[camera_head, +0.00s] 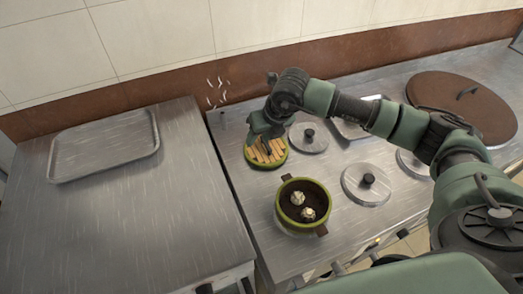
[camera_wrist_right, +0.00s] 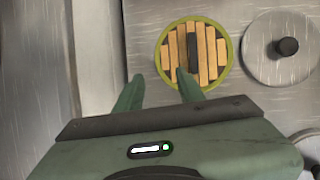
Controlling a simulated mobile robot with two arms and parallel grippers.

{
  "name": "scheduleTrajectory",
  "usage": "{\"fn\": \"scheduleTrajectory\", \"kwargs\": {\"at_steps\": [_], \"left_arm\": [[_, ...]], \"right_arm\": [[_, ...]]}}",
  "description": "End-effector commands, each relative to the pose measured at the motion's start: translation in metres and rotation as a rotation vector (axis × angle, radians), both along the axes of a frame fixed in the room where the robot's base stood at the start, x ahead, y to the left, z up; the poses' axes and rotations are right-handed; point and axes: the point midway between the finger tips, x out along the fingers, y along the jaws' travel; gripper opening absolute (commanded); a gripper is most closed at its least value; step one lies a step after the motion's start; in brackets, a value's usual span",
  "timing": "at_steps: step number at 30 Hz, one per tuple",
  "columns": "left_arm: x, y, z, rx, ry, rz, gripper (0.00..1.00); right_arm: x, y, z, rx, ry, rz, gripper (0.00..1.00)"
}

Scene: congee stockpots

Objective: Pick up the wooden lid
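The wooden lid (camera_head: 277,156) is round, with light wooden slats and a green rim. It lies flat on the steel counter at the counter's left back, behind a green pot. In the right wrist view the lid (camera_wrist_right: 209,52) shows whole, with a dark bar handle across its middle. My right gripper (camera_head: 268,146) is over the lid in the head view and partly hides it. In the right wrist view the right gripper (camera_wrist_right: 159,77) is open and empty. Its right fingertip overlaps the lid's near part, below the handle; its left fingertip is left of the lid. My left gripper is not in view.
The green pot (camera_head: 291,226) holds two pale items and stands open in front of the lid. Steel lids with black knobs (camera_head: 364,190) lie to the right. A large brown lid (camera_head: 440,92) is at the far right. An empty tray (camera_head: 103,148) lies on the left table.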

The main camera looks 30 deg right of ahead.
Motion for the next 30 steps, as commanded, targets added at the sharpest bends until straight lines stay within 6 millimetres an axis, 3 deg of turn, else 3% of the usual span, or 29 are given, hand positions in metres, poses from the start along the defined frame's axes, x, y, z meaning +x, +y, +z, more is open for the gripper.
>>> {"fn": "scheduleTrajectory", "kwargs": {"at_steps": [1, 3, 6, 21, 30], "left_arm": [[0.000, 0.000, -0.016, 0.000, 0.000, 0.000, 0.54], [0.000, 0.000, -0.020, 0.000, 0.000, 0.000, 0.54], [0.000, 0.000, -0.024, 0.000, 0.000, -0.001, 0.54], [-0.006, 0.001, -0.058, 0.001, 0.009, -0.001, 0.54], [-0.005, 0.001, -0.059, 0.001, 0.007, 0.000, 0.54]], "right_arm": [[0.004, -0.020, -0.012, -0.057, -0.001, -0.033, 0.38], [0.006, -0.038, -0.014, -0.111, 0.002, -0.063, 0.38], [0.008, -0.050, -0.018, -0.145, 0.005, -0.082, 0.38], [0.030, -0.046, -0.078, -0.143, 0.005, -0.080, 0.38], [0.034, -0.046, -0.084, -0.142, 0.005, -0.079, 0.38]]}}
